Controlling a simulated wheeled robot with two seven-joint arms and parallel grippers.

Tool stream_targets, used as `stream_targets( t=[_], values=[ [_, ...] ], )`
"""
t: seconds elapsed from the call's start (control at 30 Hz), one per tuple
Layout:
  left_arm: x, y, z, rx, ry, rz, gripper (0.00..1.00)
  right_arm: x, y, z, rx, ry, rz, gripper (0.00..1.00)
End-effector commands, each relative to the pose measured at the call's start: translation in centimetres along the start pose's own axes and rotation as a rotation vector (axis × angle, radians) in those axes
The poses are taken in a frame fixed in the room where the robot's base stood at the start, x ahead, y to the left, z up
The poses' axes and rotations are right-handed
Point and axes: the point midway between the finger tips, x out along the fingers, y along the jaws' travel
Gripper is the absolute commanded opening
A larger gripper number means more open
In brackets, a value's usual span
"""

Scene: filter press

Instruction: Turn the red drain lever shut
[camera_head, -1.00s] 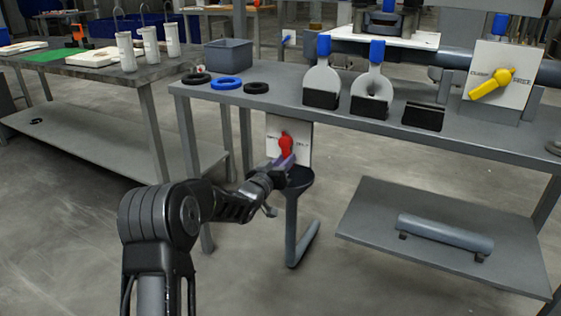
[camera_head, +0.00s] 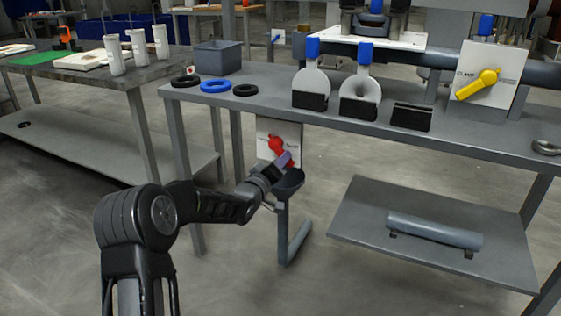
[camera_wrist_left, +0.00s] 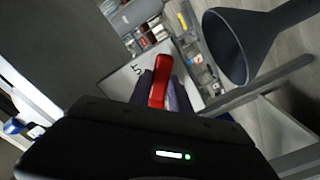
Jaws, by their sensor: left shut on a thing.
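The red drain lever (camera_head: 277,146) is mounted on a pale labelled plate (camera_head: 265,131) below the front edge of the bench. It slants from its hub down to the right. My left gripper (camera_head: 285,161) is shut on the lever's lower end, hiding part of it and some of the plate's lettering. In the left wrist view the red lever (camera_wrist_left: 158,85) stands between the two purple-grey fingers. My right gripper is not in view.
A dark funnel (camera_head: 289,181) with a bent pipe sits just below the lever, close to my gripper; it also shows in the left wrist view (camera_wrist_left: 240,45). The bench (camera_head: 300,117) holds rings, plates and a yellow lever (camera_head: 479,85). A low shelf (camera_head: 370,210) stands at right.

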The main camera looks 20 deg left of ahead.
Motion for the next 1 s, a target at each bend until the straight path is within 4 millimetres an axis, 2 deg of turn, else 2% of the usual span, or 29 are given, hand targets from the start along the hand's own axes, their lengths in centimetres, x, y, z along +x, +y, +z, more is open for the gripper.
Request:
stream_targets(
  t=[0.17,0.2,0.47,0.77,0.87,1.0],
  values=[
    [0.0,0.0,0.1,-0.006,-0.001,0.0,0.0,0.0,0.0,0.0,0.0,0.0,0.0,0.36],
    [0.0,0.0,0.1,-0.006,-0.001,0.0,0.24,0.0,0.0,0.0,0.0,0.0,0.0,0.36],
    [0.0,0.0,0.1,-0.003,0.0,0.0,0.45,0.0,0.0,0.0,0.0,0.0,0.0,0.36],
    [-0.1,0.0,0.0,-0.002,0.0,0.0,0.45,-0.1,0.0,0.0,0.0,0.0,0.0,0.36],
    [-0.7,0.1,-0.1,-0.002,0.0,0.0,0.45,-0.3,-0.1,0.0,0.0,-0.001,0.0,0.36],
    [-2.5,0.1,-0.2,-0.003,0.0,-0.002,0.45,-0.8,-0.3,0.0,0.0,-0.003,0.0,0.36]
  ],
)
